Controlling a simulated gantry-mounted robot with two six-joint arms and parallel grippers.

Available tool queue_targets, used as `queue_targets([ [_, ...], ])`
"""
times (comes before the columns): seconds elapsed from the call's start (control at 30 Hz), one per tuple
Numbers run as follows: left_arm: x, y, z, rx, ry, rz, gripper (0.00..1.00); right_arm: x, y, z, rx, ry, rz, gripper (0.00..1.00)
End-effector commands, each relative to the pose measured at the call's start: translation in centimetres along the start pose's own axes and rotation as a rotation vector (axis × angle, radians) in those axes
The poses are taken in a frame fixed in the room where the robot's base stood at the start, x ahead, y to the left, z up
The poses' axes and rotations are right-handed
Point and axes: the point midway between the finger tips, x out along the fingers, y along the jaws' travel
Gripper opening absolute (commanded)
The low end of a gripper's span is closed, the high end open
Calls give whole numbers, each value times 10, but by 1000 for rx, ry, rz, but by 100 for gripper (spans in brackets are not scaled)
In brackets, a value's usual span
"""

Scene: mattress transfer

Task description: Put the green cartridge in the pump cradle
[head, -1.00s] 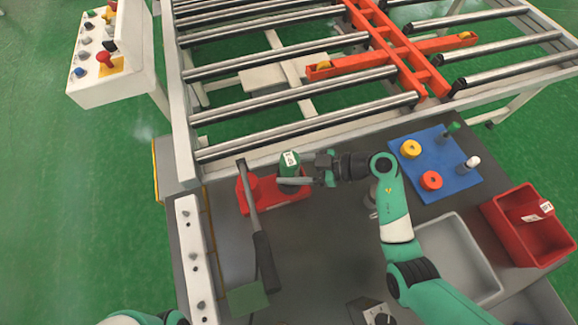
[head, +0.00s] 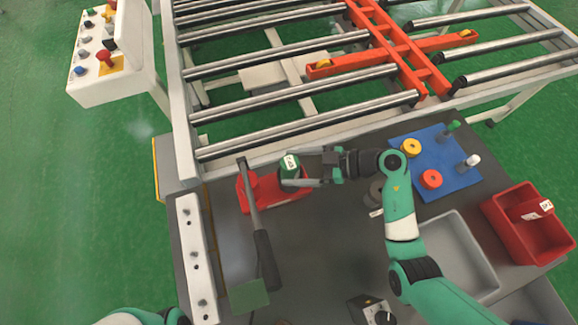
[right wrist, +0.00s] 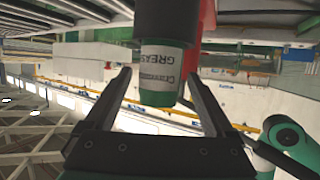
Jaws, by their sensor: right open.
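The green cartridge (head: 290,168) has a white label and stands at the red pump cradle (head: 246,190) on the dark bench. My right gripper (head: 294,168) is open, with its fingers on either side of the cartridge. In the right wrist view the cartridge (right wrist: 160,75) lies between the open fingertips (right wrist: 157,80), with visible gaps at both sides. Part of the red cradle (right wrist: 207,28) shows beside it. How deep the cartridge sits is hard to tell. My left gripper is out of view.
A long black-handled lever (head: 266,260) reaches forward from the cradle. A blue mat (head: 456,181) with yellow and red rings lies at right, near a grey tray (head: 452,250) and a red bin (head: 530,240). The roller frame (head: 300,135) runs behind. The bench front centre has free room.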

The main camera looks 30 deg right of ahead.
Motion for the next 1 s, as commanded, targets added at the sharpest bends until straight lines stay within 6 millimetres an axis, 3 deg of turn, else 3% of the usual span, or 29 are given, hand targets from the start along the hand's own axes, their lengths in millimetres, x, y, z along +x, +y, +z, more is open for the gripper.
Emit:
queue_targets([
  [0.03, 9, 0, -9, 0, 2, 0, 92, -16, 1, -6, 2, 0, 6, 89],
  [0.2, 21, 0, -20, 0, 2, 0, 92, -61, 1, -6, 1, 0, 7, 89],
  [0.4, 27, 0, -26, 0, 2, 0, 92, -96, 1, -4, 1, 1, 3, 89],
  [0.9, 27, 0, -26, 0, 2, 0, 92, -104, 0, -3, -4, 3, 1, 89],
  [1.0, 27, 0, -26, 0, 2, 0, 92, -103, 7, -23, -70, 52, 29, 89],
])
